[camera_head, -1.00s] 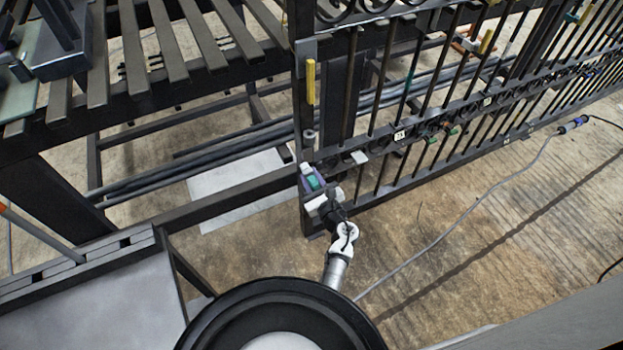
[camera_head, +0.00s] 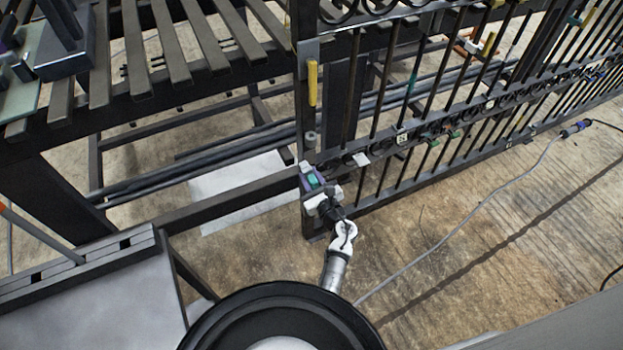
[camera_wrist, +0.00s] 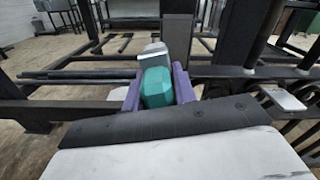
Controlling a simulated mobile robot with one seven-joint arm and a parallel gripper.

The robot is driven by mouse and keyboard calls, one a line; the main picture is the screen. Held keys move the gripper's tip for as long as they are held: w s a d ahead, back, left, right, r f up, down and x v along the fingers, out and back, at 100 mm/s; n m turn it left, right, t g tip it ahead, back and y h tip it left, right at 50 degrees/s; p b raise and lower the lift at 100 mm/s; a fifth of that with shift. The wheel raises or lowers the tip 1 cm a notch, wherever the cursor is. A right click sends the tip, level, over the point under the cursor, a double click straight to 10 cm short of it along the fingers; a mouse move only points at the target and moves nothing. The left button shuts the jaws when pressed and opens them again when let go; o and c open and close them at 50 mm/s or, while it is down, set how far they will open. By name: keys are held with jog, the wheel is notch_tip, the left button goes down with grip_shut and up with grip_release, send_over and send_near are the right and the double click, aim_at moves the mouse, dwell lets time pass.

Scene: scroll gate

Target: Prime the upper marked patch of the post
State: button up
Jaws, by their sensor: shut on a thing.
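The dark post (camera_head: 309,115) stands upright at the near end of the gate in the head view. A lighter grey patch (camera_head: 307,49) shows high on it, but I cannot tell if this is the upper marked patch. My gripper (camera_head: 312,180) is low at the post, well below that patch. In the wrist view its purple jaws (camera_wrist: 157,88) are shut on a teal block-like tool (camera_wrist: 156,86) with a pale grey end. That end points towards the dark post (camera_wrist: 178,28). I cannot tell whether it touches the post. The tool hides part of the post.
A yellow piece (camera_head: 312,82) and a small grey cylinder (camera_head: 310,139) sit on the post above my gripper. The barred gate (camera_head: 450,125) runs off to the right. A slatted rack (camera_head: 150,50) stands left. A cable (camera_head: 470,215) crosses the open floor.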

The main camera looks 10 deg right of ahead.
jog(key=shift+w, duration=0.25)
jog(key=shift+w+a+r+b, duration=0.1)
jog(key=shift+r+b, duration=0.25)
jog(key=shift+r, duration=0.35)
jog(key=shift+r+p, duration=0.45)
jog(key=shift+r, duration=0.25)
jog(key=d, duration=0.2)
jog(key=d+b, duration=0.1)
jog(key=d, duration=0.1)
jog(key=shift+w+f, duration=0.15)
jog(key=shift+w, duration=0.05)
dwell(0.7)
